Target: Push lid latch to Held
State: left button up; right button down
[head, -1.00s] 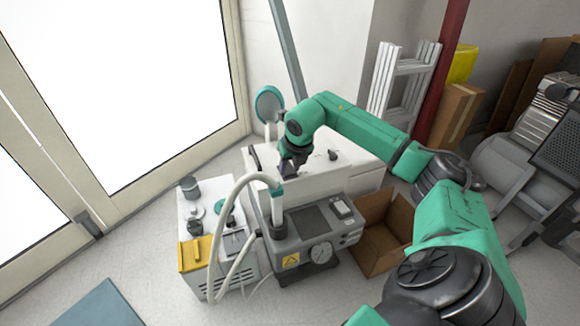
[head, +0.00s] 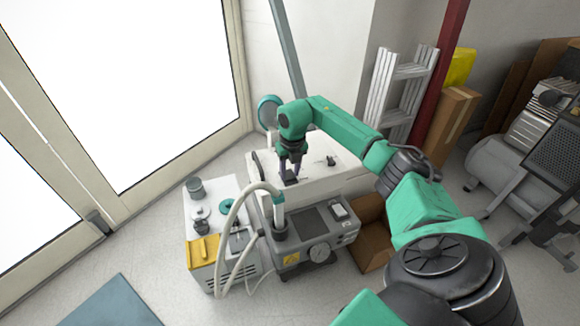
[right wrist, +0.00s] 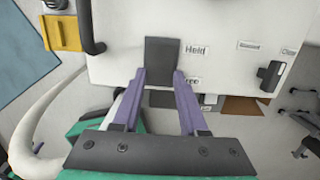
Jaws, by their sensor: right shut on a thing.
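The lid latch (right wrist: 162,60) is a dark, flat rectangular piece on the white lid (right wrist: 215,75) in the right wrist view. The label "Held" (right wrist: 195,50) is printed just right of the latch's upper part. A second label, partly hidden and ending in "ree" (right wrist: 192,79), is below it. My right gripper (right wrist: 161,75) has its purple fingers on either side of the latch's lower end and is shut on it. In the head view my right gripper (head: 289,172) points down onto the white box, and the fingers partly hide the latch. My left gripper is not in view.
A second black handle (right wrist: 270,75) sits on the lid to the right, by small labels. In the head view, a grey gauge unit (head: 315,235) with a pale hose (head: 228,240) stands in front. A yellow-fronted cabinet (head: 205,250) is at left, and a cardboard box (head: 372,240) at right.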

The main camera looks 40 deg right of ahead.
jog(key=shift+d, duration=0.1)
jog(key=shift+c, duration=2.2)
grip_release()
jog(key=shift+r, duration=0.4)
pick_arm(q)
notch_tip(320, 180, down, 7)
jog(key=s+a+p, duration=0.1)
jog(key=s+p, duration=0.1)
jog(key=p, duration=0.1)
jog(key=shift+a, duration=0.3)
pick_arm(e)
notch_tip(320, 180, up, 14)
jog(key=s, duration=0.2)
jog(key=shift+a+f, duration=0.2)
jog(key=shift+a, duration=0.15)
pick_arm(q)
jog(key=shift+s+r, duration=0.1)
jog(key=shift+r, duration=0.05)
pick_arm(e)
jog(key=shift+w, duration=0.1)
